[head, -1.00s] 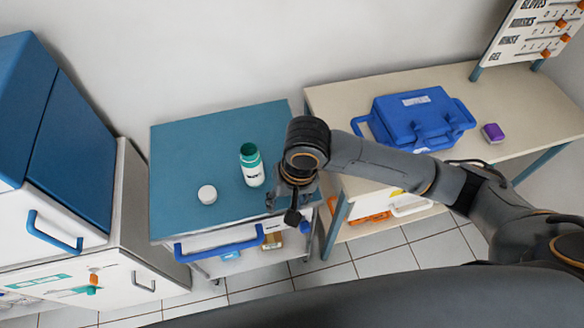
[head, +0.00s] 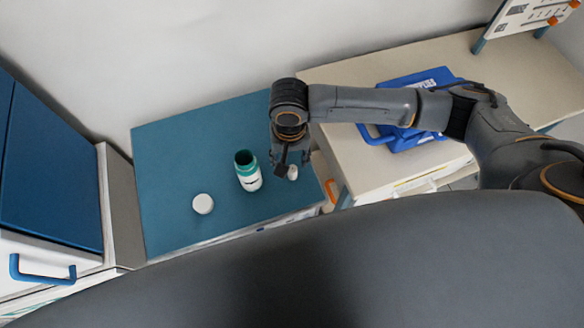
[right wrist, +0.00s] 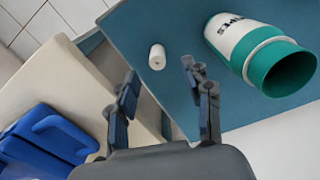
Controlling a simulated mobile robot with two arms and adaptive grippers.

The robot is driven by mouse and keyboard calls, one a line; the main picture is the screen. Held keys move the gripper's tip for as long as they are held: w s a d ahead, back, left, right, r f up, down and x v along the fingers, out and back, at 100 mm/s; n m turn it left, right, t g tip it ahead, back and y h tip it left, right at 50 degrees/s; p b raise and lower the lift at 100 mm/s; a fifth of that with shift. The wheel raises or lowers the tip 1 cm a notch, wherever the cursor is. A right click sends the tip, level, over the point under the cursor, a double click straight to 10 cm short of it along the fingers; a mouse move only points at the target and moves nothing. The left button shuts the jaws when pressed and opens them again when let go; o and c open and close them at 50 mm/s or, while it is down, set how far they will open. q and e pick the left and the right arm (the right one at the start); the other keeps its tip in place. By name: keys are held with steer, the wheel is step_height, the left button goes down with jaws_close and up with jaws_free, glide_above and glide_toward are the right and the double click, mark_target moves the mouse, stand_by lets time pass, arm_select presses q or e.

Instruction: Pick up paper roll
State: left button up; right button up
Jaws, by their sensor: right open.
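The paper roll (head: 292,173) is a small white cylinder on the teal top of the cart (head: 165,160), near its right edge. In the right wrist view the roll (right wrist: 157,57) lies ahead of the fingertips, roughly in line with the gap between them. My right gripper (head: 288,160) is open and empty, above the cart top beside the roll. Its two spread fingers also show in the right wrist view (right wrist: 159,76). My left gripper is not in view.
A white and green wipes canister (head: 248,172), open at the top, stands just left of the roll. A round white lid-like disc (head: 203,204) lies farther left. A beige table (head: 350,75) with a blue case (head: 420,78) is at the right. The cart's left part is clear.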

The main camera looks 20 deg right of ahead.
mark_target(293, 170)
step_height(293, 170, down, 2)
steer(key=shift+f, duration=0.25)
steer(key=shift+w+f, duration=0.15)
steer(key=shift+f, duration=0.4)
steer(key=f, duration=0.2)
steer(key=d+f+p, duration=0.1)
steer(key=f, duration=0.1)
steer(key=shift+w+f, duration=0.1)
steer(key=shift+f, duration=0.05)
steer(key=shift+a+f, duration=0.1)
steer(key=shift+f, duration=0.1)
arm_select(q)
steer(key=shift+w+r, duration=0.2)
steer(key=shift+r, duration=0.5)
arm_select(e)
steer(key=c, duration=1)
